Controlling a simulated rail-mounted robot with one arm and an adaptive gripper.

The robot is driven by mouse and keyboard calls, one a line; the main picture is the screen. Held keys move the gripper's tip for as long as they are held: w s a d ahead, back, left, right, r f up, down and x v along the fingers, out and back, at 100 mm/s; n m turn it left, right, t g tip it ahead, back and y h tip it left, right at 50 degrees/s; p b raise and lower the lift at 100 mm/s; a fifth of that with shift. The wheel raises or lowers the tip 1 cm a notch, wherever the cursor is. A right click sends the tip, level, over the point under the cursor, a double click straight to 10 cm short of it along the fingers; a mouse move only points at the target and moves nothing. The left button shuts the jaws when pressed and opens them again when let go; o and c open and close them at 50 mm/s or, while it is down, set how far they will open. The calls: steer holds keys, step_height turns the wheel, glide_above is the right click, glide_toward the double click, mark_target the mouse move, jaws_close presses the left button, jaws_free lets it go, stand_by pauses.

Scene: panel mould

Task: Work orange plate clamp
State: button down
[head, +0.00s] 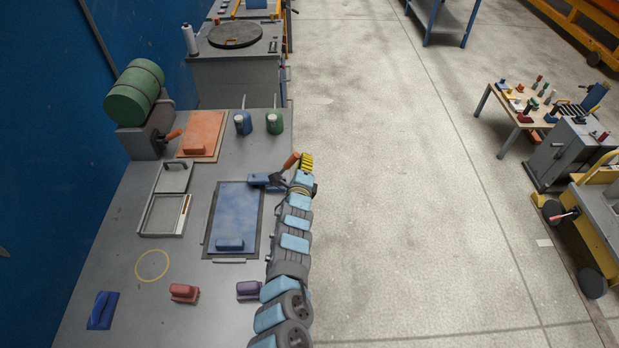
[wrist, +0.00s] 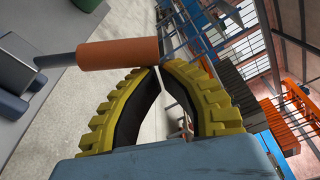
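A toggle clamp (head: 277,181) with a blue base stands at the upper right corner of the blue plate. Its orange handle (head: 290,161) is raised and tilted; it also shows in the wrist view as an orange cylinder (wrist: 112,54) on a grey rod. My gripper (head: 306,160) is beside this handle. In the wrist view its yellow ribbed fingers (wrist: 159,68) meet at the tips, with nothing seen between them. The handle's end lies just beyond the tips; I cannot tell if they touch. An orange plate (head: 206,124) with an orange block (head: 195,150) lies farther back.
The blue plate (head: 236,208) lies mid-table with a blue block (head: 230,244). Red (head: 184,292) and purple (head: 249,290) handled blocks sit in front. Open floor lies right.

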steer(key=s+d+p, duration=0.2)
steer(key=s+p, duration=0.7)
steer(key=p, duration=0.2)
steer(key=shift+s+f, duration=0.15)
steer(key=shift+f, duration=0.1)
stand_by(1.1)
steer(key=shift+f, duration=0.1)
